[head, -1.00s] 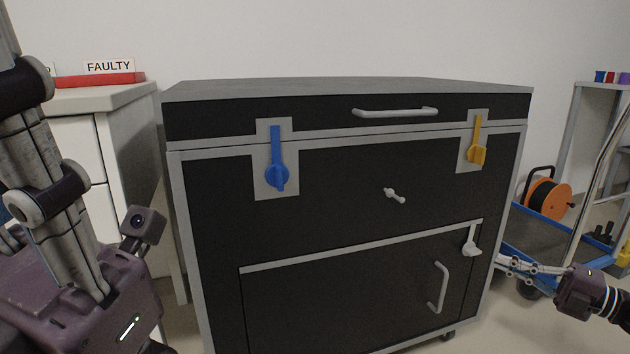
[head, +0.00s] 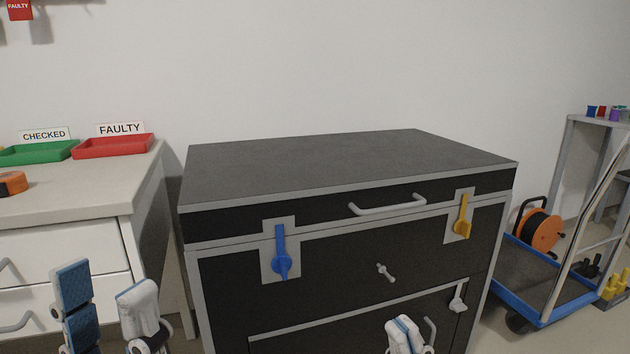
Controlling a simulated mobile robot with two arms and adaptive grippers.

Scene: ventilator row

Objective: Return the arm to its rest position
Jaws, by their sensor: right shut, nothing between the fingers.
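My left gripper (head: 107,302) is at the lower left, in front of the white drawer cabinet. Its two fingers stand well apart, with nothing seen between them. My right gripper (head: 405,336) is at the bottom edge, right of the middle, in front of the black case's lower door. Its fingers are together and hold nothing; the rest of it is cut off by the frame.
The black case (head: 350,165) has its lid down, with a blue latch (head: 281,255) and a yellow latch (head: 462,217). The white cabinet (head: 75,220) bears a green tray (head: 38,153) and a red tray (head: 112,147). A blue-edged trolley (head: 545,312) stands right.

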